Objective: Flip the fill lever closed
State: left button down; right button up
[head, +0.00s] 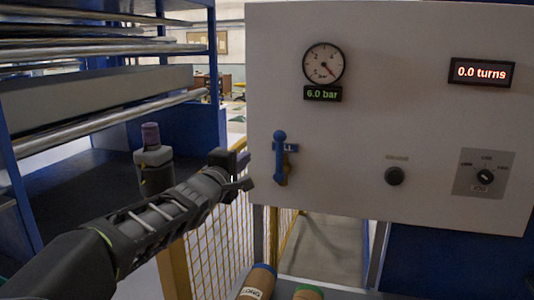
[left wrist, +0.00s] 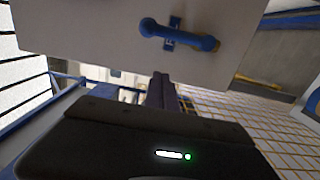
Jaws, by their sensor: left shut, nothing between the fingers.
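The blue fill lever (head: 280,158) is mounted on the pale panel (head: 340,140), left of centre and below the gauge. It stands upright in the head view, with its round knob at the top. It also shows in the left wrist view (left wrist: 180,34), lying sideways across the picture. My left gripper (head: 243,161) is just left of the lever, apart from it, by the panel's left edge. Its fingers (left wrist: 162,88) are shut and empty, pointing towards the panel. My right gripper is in neither view.
A round gauge (head: 323,64) sits above a "6.0 bar" display (head: 323,93). A "0.0 turns" display (head: 481,72), a black knob (head: 394,176) and a rotary selector (head: 484,176) are farther right. A rack with rollers (head: 100,80) stands at left. Roll ends (head: 257,283) are below.

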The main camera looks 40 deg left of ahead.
aim_at(279, 157)
pick_arm(q)
jog(key=w+d+b, duration=0.1)
jog(key=w, duration=0.6)
jog(key=shift+w+d, duration=0.3)
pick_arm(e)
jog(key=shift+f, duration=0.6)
pick_arm(q)
jog(key=shift+d, duration=0.15)
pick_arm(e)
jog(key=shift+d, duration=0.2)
